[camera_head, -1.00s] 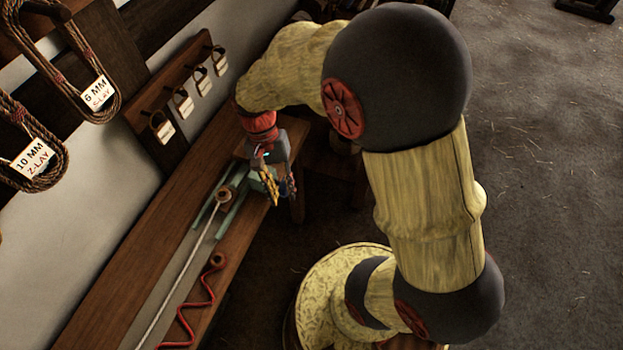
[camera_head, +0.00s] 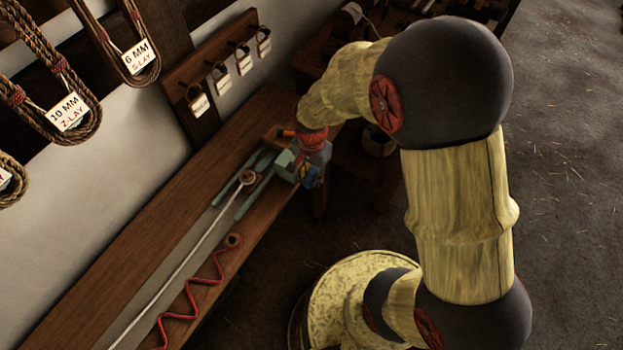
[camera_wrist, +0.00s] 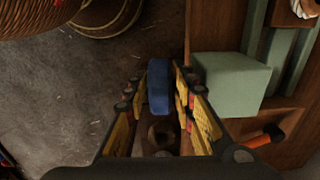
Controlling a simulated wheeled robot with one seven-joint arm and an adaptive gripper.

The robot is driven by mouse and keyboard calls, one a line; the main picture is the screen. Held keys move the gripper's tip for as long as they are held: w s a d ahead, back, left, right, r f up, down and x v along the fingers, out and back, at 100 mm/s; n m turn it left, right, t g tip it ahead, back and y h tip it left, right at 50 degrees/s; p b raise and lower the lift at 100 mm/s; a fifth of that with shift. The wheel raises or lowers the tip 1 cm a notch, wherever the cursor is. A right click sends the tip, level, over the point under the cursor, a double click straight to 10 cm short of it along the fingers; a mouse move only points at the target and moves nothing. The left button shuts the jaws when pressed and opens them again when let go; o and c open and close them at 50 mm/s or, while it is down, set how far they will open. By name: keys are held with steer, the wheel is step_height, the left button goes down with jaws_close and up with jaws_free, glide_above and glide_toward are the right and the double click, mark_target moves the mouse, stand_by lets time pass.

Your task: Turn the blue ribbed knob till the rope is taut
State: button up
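The blue knob (camera_wrist: 159,88) shows in the wrist view beside a pale green block (camera_wrist: 226,84); its ribs are too small to make out. My gripper (camera_wrist: 158,79) is open, with its yellow-padded fingers on either side of the knob. A narrow gap shows at the left finger; whether the right finger touches the knob is unclear. In the head view a bit of blue (camera_head: 309,179) shows by my gripper at the bench's front edge. The white rope (camera_head: 201,235) runs along the bench to a round wooden piece (camera_head: 248,177) between green rails (camera_head: 255,197). It looks straight.
A red zigzag cord (camera_head: 192,300) lies on the bench (camera_head: 120,262) near its front edge. An orange-and-black handle (camera_wrist: 262,137) lies right of the knob. Baskets (camera_wrist: 105,18) stand on the floor below. Rope coils (camera_head: 65,105) hang on the wall.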

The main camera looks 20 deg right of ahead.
steer(key=shift+f, duration=0.25)
steer(key=shift+c, duration=0.5)
jaws_close()
